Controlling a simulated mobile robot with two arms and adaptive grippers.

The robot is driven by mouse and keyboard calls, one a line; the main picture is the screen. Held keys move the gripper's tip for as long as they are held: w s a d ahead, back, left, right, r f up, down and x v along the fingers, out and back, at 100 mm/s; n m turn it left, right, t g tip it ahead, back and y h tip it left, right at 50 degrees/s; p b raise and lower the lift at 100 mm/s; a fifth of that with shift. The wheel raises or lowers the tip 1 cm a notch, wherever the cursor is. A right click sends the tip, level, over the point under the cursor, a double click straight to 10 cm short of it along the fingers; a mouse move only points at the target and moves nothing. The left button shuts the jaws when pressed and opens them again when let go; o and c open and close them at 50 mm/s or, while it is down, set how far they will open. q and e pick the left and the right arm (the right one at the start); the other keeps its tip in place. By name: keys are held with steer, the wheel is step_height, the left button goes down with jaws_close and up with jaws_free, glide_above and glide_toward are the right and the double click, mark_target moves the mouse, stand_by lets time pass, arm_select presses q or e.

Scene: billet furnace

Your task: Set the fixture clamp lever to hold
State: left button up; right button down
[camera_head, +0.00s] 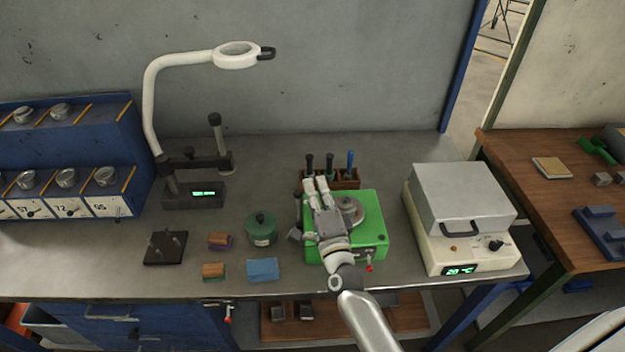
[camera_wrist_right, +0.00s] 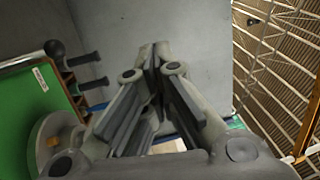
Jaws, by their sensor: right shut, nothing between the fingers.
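A green fixture box (camera_head: 375,222) with a round grey metal disc (camera_head: 349,210) on top sits on the grey bench; both show at the left of the right wrist view, the green top (camera_wrist_right: 35,100) and the disc (camera_wrist_right: 45,135). A dark lever with a ball knob (camera_wrist_right: 55,48) stands by the box's edge; it seems to be the clamp lever, but its setting is unclear. My right gripper (camera_head: 316,182) is above the box's left part, shut and empty, apart from the knob; its fingertips (camera_wrist_right: 155,52) also show in the right wrist view. My left gripper is out of view.
A wooden tool rack (camera_head: 345,180) with upright handles stands behind the box. A white-and-grey furnace (camera_head: 463,200) stands to the right. A red-tipped switch (camera_head: 369,268) is at the box's front.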

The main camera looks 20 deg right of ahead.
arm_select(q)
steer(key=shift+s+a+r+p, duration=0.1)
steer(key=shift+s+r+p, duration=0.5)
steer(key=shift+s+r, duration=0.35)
arm_select(e)
steer(key=shift+s+r, duration=0.75)
steer(key=shift+r, duration=0.05)
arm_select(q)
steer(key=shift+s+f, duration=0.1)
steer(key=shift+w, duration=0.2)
